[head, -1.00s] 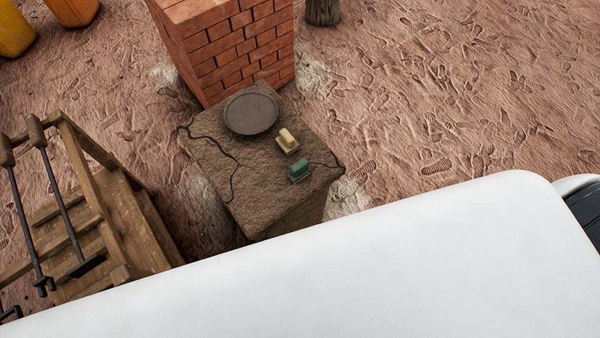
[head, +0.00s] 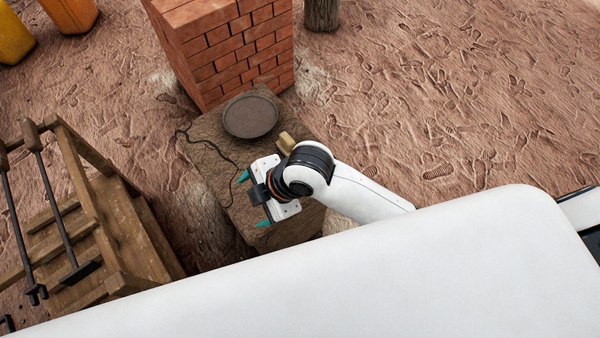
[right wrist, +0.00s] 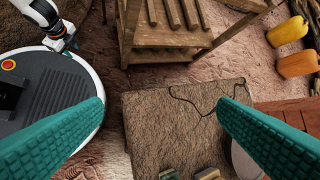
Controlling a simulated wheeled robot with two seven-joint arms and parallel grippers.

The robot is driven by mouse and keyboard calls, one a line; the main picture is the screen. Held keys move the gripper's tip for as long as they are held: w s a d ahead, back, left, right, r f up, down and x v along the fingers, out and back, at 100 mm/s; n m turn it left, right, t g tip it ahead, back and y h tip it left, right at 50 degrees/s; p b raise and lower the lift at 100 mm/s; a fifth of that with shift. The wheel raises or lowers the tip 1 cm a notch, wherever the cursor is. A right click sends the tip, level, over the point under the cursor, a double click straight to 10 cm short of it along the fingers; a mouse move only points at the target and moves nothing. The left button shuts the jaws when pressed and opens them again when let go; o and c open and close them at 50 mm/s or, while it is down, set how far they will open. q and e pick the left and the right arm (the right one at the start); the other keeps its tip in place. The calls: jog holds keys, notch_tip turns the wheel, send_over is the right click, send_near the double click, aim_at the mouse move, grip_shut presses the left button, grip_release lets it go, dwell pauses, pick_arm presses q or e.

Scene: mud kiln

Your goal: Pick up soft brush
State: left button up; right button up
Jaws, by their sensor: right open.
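Two small block-shaped brushes are on the mud block (head: 215,163). The tan one (head: 286,141) shows in the head view beside my right wrist, partly covered by it; the green one is hidden there behind my arm. In the right wrist view, the tan brush (right wrist: 208,174) and the dark greenish brush (right wrist: 168,174) show at the bottom edge, cut off. I cannot tell which is the soft brush. My right gripper (head: 252,200) is open and empty above the block, its teal fingers (right wrist: 160,108) wide apart. My left gripper (right wrist: 70,45) shows small in the right wrist view, its jaws unclear.
A round dark plate (head: 250,117) lies on the block near its back. A brick stack (head: 230,50) stands behind. A wooden rack (head: 110,225) with long-handled tools is at the left. Yellow and orange containers (head: 70,12) are at the far left. Open ground lies at the right.

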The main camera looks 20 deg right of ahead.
jog(key=w+d+f+n+g+h, duration=0.1)
jog(key=w+d+n+h, duration=0.1)
jog(key=n, duration=0.4)
jog(key=w+d+f+n+g+h, duration=0.1)
jog(key=w+d+n+h, duration=0.1)
jog(key=w+d+n, duration=0.2)
jog(key=w+d+f+n+h, duration=0.1)
jog(key=w+d+n, duration=0.3)
jog(key=n, duration=0.5)
jog(key=shift+d+f+g+h, duration=0.2)
jog(key=shift+d+f, duration=0.05)
jog(key=shift+d, duration=0.3)
jog(key=shift+d+f+g+h, duration=0.2)
jog(key=shift+d, duration=0.35)
jog(key=shift+w+d+f, duration=0.1)
jog(key=shift+w+d, duration=0.05)
jog(key=shift+d, duration=0.15)
notch_tip(320, 180, down, 7)
jog(key=shift+f, duration=0.1)
jog(key=f, duration=0.4)
jog(key=shift+w+d+f, duration=0.1)
jog(key=shift+w+f, duration=0.15)
jog(key=shift+f, duration=0.05)
jog(key=shift+r, duration=0.1)
jog(key=c, duration=1.2)
